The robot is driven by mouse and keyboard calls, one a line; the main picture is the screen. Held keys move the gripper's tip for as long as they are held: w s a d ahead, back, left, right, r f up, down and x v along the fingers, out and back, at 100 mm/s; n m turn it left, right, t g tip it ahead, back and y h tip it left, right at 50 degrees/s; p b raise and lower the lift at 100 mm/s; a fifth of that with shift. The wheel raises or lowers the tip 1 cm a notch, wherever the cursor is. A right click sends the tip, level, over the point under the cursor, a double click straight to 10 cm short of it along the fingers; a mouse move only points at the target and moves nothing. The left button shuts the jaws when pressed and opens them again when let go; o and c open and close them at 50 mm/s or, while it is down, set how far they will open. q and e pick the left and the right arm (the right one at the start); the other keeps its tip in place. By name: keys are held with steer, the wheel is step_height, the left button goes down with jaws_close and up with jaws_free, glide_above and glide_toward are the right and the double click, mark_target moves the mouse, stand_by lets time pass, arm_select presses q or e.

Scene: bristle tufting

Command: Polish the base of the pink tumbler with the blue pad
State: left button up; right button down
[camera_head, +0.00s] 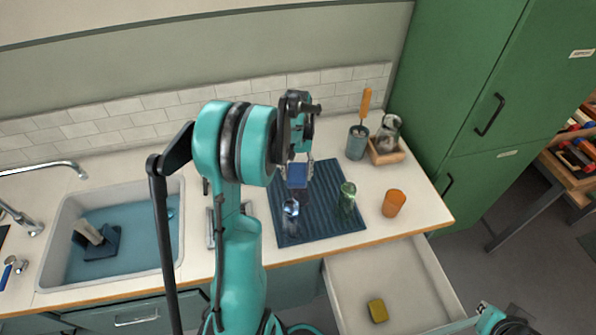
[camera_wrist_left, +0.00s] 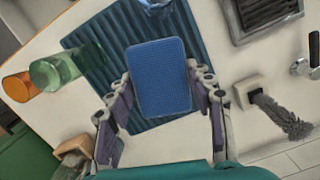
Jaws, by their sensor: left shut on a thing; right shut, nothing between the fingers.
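My left gripper (camera_head: 299,158) is shut on the blue pad (camera_head: 297,175) and holds it over the dark ribbed mat (camera_head: 329,184). In the left wrist view the pad (camera_wrist_left: 160,77) lies flat between the two fingers. A clear bluish glass (camera_head: 291,207) stands on the mat in front of the pad. A green glass (camera_head: 347,195) stands on the mat to the right, and an orange tumbler (camera_head: 393,203) is on the counter beyond the mat. I see no clearly pink tumbler. Part of my right arm shows at the bottom right; its fingers are out of view.
A sink (camera_head: 62,245) with water and a brush is at the left. A grey pot (camera_head: 357,142) with an orange-handled tool and a wooden holder (camera_head: 386,156) with a jar stand at the back. An open drawer (camera_head: 408,268) below holds a yellow sponge (camera_head: 377,310).

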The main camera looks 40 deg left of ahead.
arm_select(q)
steer(key=shift+a+r+p, duration=0.1)
steer(key=shift+r+p, duration=0.2)
steer(key=shift+r, duration=0.1)
steer(key=shift+r+p, duration=1.6)
steer(key=shift+r, duration=0.9)
steer(key=shift+r+p, duration=1.1)
steer(key=shift+r, duration=0.5)
steer(key=shift+f, duration=0.1)
